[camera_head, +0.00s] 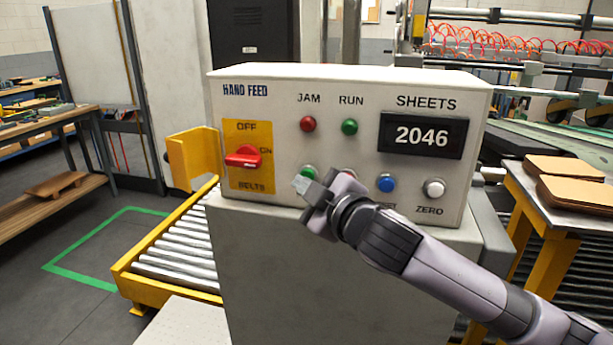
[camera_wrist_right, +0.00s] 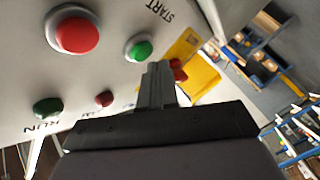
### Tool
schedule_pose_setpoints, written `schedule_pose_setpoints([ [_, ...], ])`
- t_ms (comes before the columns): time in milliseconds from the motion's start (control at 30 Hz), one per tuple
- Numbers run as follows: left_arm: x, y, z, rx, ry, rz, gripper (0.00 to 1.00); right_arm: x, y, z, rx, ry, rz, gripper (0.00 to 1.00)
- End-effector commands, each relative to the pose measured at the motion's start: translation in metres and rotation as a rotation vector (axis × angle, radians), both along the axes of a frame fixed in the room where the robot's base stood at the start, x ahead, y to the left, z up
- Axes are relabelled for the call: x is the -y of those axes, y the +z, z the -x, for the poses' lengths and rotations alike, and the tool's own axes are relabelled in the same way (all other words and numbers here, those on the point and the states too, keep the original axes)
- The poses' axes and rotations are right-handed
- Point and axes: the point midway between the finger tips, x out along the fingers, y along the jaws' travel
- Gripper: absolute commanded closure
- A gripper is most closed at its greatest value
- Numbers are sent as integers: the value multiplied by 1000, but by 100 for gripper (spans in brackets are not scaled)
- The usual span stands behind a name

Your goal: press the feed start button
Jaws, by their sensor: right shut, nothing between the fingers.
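The green feed start button (camera_head: 308,172) sits in the lower row of the white HAND FEED panel (camera_head: 270,100), and my right gripper partly covers it in the head view. In the right wrist view the green button (camera_wrist_right: 139,48) shows whole beside the START label. My right gripper (camera_head: 302,184) is shut and empty, its fingertips just in front of and slightly below the green button. In the wrist view its closed fingers (camera_wrist_right: 156,72) end close beside the button; I cannot tell whether they touch. My left gripper is not in view.
A red button (camera_wrist_right: 76,34) is beside the green one, mostly hidden by my gripper in the head view. A blue button (camera_head: 386,183) and a white ZERO button (camera_head: 433,188) are to the right. A red belts knob (camera_head: 243,157) is to the left. The counter (camera_head: 422,136) reads 2046.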

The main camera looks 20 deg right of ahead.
Motion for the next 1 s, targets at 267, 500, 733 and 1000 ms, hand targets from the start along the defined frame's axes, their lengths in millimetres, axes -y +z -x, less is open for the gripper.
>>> schedule_pose_setpoints([
  [267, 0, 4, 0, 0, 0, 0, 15, 3, 0, -5, 0, 0, -1, 100],
  [500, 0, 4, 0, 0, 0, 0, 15, 3, 0, -5, 0, 0, -1, 100],
  [733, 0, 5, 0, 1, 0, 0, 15, 4, 0, -7, 0, 0, -1, 100],
  [1000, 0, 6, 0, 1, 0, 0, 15, 6, 0, -9, -1, -1, -1, 100],
])
